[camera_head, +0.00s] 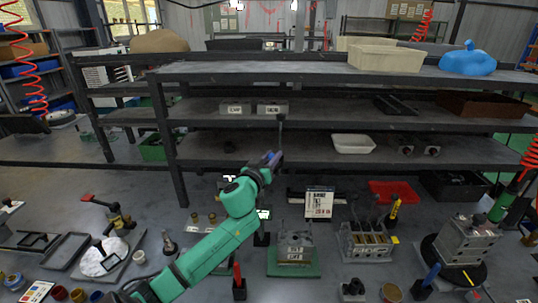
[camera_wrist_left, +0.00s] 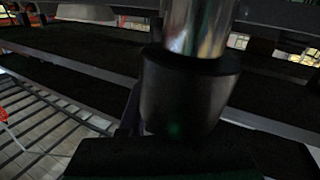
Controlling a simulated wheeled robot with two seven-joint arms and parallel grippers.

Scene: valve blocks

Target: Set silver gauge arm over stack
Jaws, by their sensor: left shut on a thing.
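My left gripper (camera_head: 272,158) is at the end of my green arm, raised above the middle of the bench in front of the shelves. It is shut on a slim upright part, probably the silver gauge arm (camera_head: 281,132), whose dark thin end rises above the fingers. In the left wrist view the silver gauge arm shows close up as a shiny cylinder (camera_wrist_left: 198,28) with a black collar. A grey block stack (camera_head: 295,243) on a green mat stands below and slightly right of my gripper, well apart from it. My right gripper is not in view.
A slotted block (camera_head: 366,243) stands right of the stack, and another grey block (camera_head: 466,240) sits on a black round base. A small sign (camera_head: 319,203) stands behind the stack. Shelves (camera_head: 340,105) cross behind my gripper. Red- and blue-handled tools stand along the front.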

